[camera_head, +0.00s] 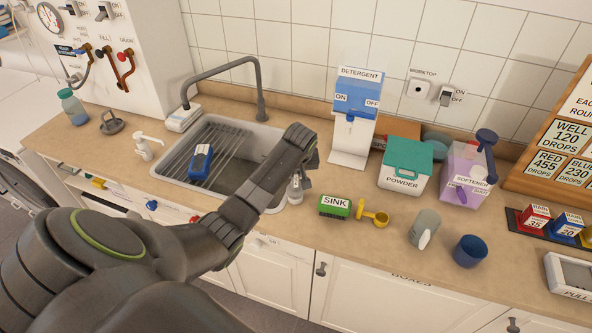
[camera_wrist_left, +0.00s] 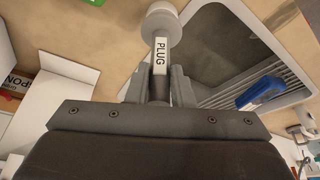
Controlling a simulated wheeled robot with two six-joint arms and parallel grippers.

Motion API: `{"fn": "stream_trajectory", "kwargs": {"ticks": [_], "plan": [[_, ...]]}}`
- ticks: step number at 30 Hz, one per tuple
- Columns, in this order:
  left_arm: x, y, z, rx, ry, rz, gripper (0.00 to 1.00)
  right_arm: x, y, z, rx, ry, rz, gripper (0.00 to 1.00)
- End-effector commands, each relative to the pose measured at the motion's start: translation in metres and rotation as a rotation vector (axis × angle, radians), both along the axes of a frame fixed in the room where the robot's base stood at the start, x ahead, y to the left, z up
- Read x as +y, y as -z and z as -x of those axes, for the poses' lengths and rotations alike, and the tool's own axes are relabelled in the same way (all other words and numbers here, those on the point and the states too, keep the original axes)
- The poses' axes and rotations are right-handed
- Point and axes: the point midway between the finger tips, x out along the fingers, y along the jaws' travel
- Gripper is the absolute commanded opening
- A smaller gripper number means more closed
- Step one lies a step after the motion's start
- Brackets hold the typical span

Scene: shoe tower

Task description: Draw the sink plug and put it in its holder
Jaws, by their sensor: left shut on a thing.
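My left gripper (camera_head: 297,176) is at the right edge of the sink (camera_head: 262,143), pointing down. In the left wrist view its fingers (camera_wrist_left: 160,88) are shut on the stem of the plug (camera_wrist_left: 160,50), which has a white label reading PLUG and a pale round end. In the head view the plug (camera_head: 295,190) shows as a small pale grey shape below the gripper, beside the sink's right rim. I cannot tell whether it touches the counter. A dark ring-shaped stand (camera_head: 112,123) sits on the counter left of the sink; I cannot tell whether it is the holder. My right gripper is not in view.
A dark faucet (camera_head: 222,68) arches behind the sink. A blue object (camera_head: 201,162) lies on the sink's rack.

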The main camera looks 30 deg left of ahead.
Motion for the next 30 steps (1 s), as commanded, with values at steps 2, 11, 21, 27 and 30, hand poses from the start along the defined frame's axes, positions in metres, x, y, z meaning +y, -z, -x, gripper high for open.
{"fn": "stream_trajectory", "kwargs": {"ticks": [2,11,21,27,30], "plan": [[0.000,0.003,0.000,0.000,0.000,0.000,0.00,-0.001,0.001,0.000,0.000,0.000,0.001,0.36],[0.000,0.010,0.000,0.001,0.000,0.000,0.00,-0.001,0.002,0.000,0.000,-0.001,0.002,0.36],[0.000,0.018,0.000,0.000,0.000,0.000,0.00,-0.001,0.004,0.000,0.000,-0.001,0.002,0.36],[0.000,0.017,0.000,0.000,0.000,0.000,0.46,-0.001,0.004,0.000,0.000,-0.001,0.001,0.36],[0.000,0.017,0.000,0.000,0.000,0.000,0.46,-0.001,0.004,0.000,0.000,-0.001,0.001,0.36]]}}
